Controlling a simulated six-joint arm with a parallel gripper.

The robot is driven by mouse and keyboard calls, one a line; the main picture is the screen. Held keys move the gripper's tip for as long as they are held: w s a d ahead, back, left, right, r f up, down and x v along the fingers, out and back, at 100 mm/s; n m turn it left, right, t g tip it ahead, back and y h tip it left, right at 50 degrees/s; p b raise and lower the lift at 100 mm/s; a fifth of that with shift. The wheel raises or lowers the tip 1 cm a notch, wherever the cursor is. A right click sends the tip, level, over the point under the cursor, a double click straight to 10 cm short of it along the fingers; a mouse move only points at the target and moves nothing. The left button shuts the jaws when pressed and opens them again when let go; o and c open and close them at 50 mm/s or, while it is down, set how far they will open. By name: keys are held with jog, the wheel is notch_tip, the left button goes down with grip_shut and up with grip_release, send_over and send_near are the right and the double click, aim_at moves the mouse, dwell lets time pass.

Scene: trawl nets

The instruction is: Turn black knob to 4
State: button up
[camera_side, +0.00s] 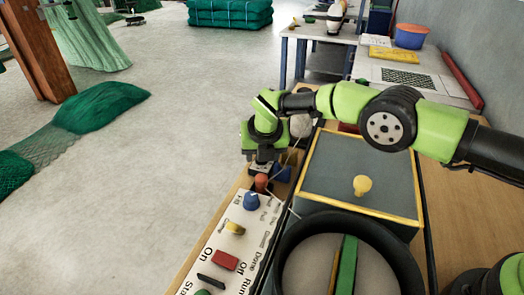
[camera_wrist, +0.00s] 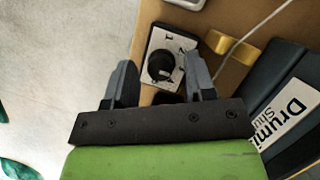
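The black knob (camera_wrist: 160,66) shows in the wrist view on a white plate with dial markings (camera_wrist: 172,45). It has a pale pointer mark on its right side. My gripper (camera_wrist: 159,80) is open, with one dark finger to the left of the knob and one to the right. The knob appears between the fingers; no contact is visible, and I cannot tell the height gap. The numbers are too small to read surely. In the side view my gripper (camera_side: 262,164) points down at the far end of the control panel and hides the black knob.
The white panel (camera_side: 215,243) carries an orange knob (camera_side: 261,183), a blue knob (camera_side: 251,200), a yellow knob (camera_side: 235,228) and a red switch (camera_side: 225,260). A dark box with yellow edges (camera_side: 335,165) stands to the right. A yellow part (camera_wrist: 232,50) and cord lie near the gripper.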

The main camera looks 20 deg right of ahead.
jog(key=v, duration=1)
dwell(0.3)
jog(key=w+f+m, duration=0.1)
jog(key=f+m, duration=0.2)
jog(key=m, duration=0.7)
jog(key=w+f+m, duration=0.1)
jog(key=f+m, duration=0.2)
jog(key=m, duration=0.8)
jog(key=w+d+f+m+y, duration=0.1)
jog(key=f+m, duration=0.2)
jog(key=m, duration=0.8)
jog(key=shift+w, duration=0.3)
